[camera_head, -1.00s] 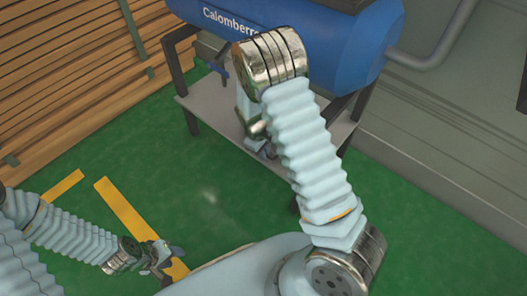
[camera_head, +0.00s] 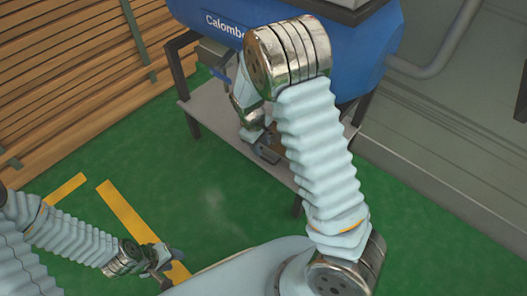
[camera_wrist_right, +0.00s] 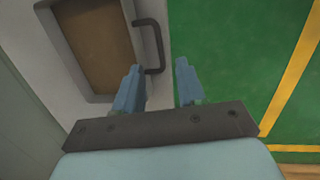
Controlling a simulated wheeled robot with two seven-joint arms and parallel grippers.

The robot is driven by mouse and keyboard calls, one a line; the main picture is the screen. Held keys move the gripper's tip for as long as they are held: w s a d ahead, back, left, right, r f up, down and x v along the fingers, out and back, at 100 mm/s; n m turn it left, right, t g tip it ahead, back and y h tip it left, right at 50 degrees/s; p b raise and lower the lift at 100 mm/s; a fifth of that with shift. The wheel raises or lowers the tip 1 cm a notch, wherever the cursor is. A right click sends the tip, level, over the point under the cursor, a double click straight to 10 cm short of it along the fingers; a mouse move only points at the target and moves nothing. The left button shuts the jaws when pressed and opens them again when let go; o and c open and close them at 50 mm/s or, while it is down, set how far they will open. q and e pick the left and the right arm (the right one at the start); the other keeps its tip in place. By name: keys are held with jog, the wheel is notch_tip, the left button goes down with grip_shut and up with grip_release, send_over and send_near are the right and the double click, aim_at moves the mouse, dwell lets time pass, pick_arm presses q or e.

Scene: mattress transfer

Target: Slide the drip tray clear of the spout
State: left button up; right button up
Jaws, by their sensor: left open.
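The drip tray (camera_wrist_right: 95,45) lies on the grey shelf in the right wrist view. It is a pale, shallow tray with a brown inside and a dark bar handle (camera_wrist_right: 160,45) on its right side. My right gripper (camera_wrist_right: 157,67) is open, and the handle's near end shows between its two fingertips, with no grip on it visible. In the head view my right arm hides most of the tray. A tap-like fitting with a blue lever (camera_head: 221,76), perhaps the spout, hangs under the blue tank (camera_head: 360,55). My left gripper (camera_head: 168,268) is open and empty, low over the floor.
The grey shelf (camera_head: 205,108) stands on dark legs under the tank, and its front edge faces open green floor (camera_head: 150,165). Stacked wooden planks (camera_head: 60,80) stand at the left. A grey wall with a pipe (camera_head: 440,65) is at the right. Yellow stripes (camera_head: 125,210) mark the floor.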

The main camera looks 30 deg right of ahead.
pick_arm(q)
jog(key=shift+d+r+p, duration=0.1)
jog(key=shift+r+p, duration=0.25)
jog(key=shift+r, duration=0.15)
pick_arm(e)
notch_tip(320, 180, up, 6)
jog(key=shift+a, duration=0.45)
